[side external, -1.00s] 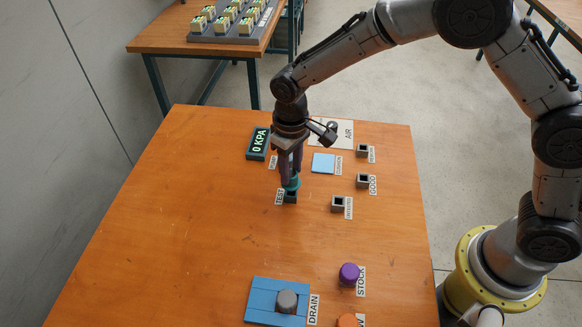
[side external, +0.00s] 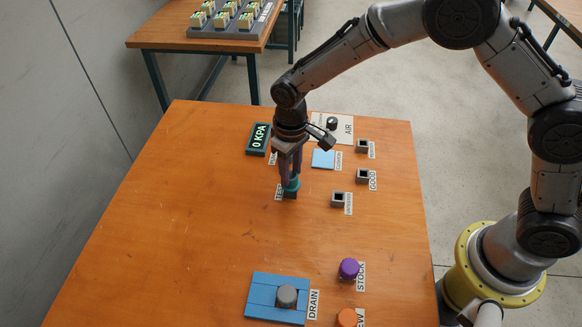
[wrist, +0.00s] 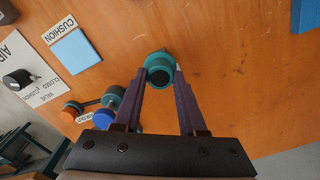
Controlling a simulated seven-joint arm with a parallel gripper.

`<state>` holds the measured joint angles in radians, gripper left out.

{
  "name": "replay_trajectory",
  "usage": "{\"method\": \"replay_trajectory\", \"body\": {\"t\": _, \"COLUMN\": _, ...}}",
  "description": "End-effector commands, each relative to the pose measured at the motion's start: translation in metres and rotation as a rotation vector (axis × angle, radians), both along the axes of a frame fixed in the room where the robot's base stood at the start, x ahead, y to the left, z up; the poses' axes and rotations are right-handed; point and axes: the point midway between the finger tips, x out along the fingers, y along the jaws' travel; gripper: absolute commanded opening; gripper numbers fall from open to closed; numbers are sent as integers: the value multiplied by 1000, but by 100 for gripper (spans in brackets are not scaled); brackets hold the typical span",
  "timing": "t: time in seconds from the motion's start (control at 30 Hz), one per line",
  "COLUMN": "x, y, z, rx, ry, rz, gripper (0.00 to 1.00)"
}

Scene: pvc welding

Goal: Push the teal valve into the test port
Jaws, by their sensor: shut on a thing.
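My gripper (side external: 290,178) points down with its two purple fingers closed on the teal valve (side external: 291,186). The wrist view also shows my gripper (wrist: 160,76) with the round teal valve (wrist: 158,58) between the fingertips; its dark centre faces the camera. The dark, square test port (side external: 290,195) is directly below the valve, beside the TEST label (side external: 279,192). The valve appears to meet the port's top, but the fingers and valve hide the mouth, so I cannot tell how deep it sits. The port is hidden in the wrist view.
The gauge (side external: 258,139) reads 0 KPA. Behind the gripper are the AIR panel (side external: 345,131) and blue cushion pad (side external: 323,159). Small square sockets (side external: 362,177) stand right. A purple cap (side external: 348,269) and blue DRAIN block (side external: 262,297) are in front. The left tabletop is clear.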

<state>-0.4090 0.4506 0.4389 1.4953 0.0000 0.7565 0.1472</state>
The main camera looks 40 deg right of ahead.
Motion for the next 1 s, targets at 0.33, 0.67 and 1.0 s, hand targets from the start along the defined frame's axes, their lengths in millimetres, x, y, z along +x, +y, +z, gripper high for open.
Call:
{"method": "replay_trajectory", "body": {"t": 0.33, "x": 0, "y": 0, "z": -8, "rx": 0, "ry": 0, "rz": 0, "gripper": 0}}
{"method": "replay_trajectory", "body": {"t": 0.67, "x": 0, "y": 0, "z": -9, "rx": 0, "ry": 0, "rz": 0, "gripper": 75}}
{"method": "replay_trajectory", "body": {"t": 1.0, "x": 1, "y": 0, "z": -2, "rx": 1, "ry": -3, "rz": 0, "gripper": 75}}
